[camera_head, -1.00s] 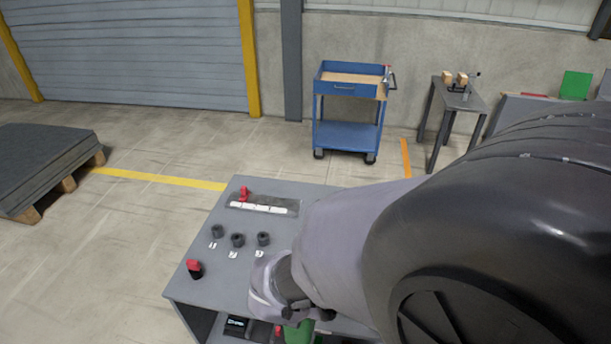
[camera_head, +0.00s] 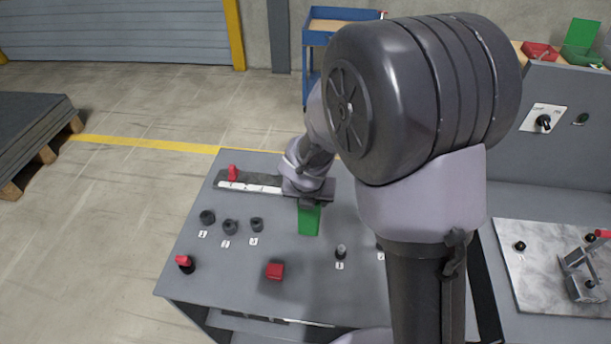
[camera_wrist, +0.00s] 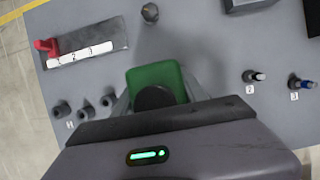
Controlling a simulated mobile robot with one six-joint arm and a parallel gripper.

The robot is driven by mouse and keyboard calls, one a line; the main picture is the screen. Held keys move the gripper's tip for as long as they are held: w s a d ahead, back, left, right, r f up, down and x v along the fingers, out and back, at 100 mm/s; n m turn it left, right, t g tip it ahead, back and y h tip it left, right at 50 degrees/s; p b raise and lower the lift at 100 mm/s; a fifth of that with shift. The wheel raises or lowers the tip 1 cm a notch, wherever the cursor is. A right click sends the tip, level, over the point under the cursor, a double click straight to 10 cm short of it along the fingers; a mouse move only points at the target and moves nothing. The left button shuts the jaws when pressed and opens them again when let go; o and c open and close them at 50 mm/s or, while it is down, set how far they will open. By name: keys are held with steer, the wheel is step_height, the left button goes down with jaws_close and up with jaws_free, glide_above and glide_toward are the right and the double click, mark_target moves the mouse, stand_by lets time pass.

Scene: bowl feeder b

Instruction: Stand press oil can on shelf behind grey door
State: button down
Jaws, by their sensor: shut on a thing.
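A green can (camera_head: 309,222) with flat sides hangs in my gripper (camera_head: 308,203) over the back part of the grey workbench top. In the wrist view the can (camera_wrist: 152,75) shows a round black cap (camera_wrist: 155,97) between the fingers. My gripper (camera_wrist: 157,100) is shut on it. I take it to be the press oil can; no label on it shows. Whether its base touches the bench is unclear. I cannot make out a grey door or the shelf behind it.
A grey panel with a switch (camera_head: 544,122) and a clamp fixture (camera_head: 580,280) stand right.

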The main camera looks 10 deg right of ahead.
steer(key=shift+w+d+f, duration=0.15)
steer(key=shift+w, duration=0.2)
step_height(320, 180, down, 4)
steer(key=b, duration=0.3)
steer(key=shift+r, duration=0.4)
steer(key=shift+f, duration=0.15)
steer(key=c, duration=0.6)
jaws_free()
